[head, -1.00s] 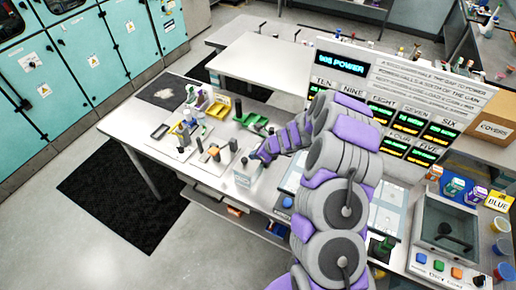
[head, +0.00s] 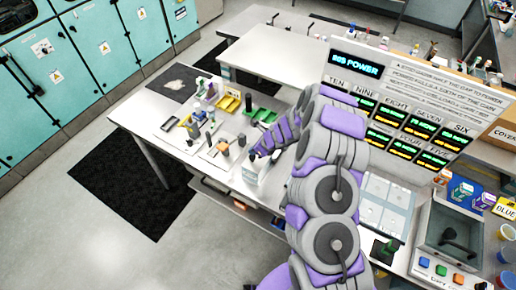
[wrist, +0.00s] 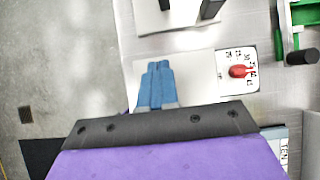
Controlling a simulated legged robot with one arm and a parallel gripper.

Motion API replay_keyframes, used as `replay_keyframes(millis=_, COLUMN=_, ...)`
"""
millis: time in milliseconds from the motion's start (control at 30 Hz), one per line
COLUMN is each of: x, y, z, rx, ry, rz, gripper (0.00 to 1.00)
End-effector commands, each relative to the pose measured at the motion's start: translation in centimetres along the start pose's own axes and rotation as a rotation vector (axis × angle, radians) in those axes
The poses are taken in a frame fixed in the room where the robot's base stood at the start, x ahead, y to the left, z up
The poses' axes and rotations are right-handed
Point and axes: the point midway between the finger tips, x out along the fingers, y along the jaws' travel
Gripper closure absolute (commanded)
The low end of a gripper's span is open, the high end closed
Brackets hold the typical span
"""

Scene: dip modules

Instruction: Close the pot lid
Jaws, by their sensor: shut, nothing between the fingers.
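My gripper shows in the wrist view (wrist: 157,85) as two blue fingers pressed together, with nothing between them. Under and beside the fingers is a white box (wrist: 206,68) with a red knob (wrist: 238,71) on a numbered dial; it may be the pot, but I cannot be sure. In the head view, the gripper (head: 256,156) is at the top of this white box (head: 251,173) near the bench's front edge. I cannot make out a pot lid or its position; the gripper and arm hide part of the box. Whether the fingers touch it is unclear.
A display board (head: 400,105) stands behind my arm. A grey box with a handle (head: 450,238) stands at the right. A green item (wrist: 290,30) lies right in the wrist view.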

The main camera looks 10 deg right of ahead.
Motion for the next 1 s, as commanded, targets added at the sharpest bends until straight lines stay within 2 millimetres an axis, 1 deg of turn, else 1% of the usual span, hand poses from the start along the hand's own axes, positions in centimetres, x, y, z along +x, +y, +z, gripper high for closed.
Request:
replay_keyframes(millis=33, x=0.5, y=0.1, z=0.2, rx=-0.002, ry=0.0, rz=0.001, gripper=1.0)
replay_keyframes(millis=200, x=1.5, y=0.1, z=0.6, rx=-0.001, ry=-0.001, rz=0.001, gripper=1.0)
replay_keyframes(millis=400, x=2.4, y=-0.1, z=0.9, rx=-0.001, ry=-0.002, rz=0.0, gripper=1.0)
replay_keyframes(millis=700, x=2.9, y=0.0, z=1.0, rx=0.0, ry=-0.002, rz=0.0, gripper=1.0)
replay_keyframes(millis=1000, x=2.9, y=0.0, z=0.9, rx=0.0, ry=-0.002, rz=0.0, gripper=1.0)
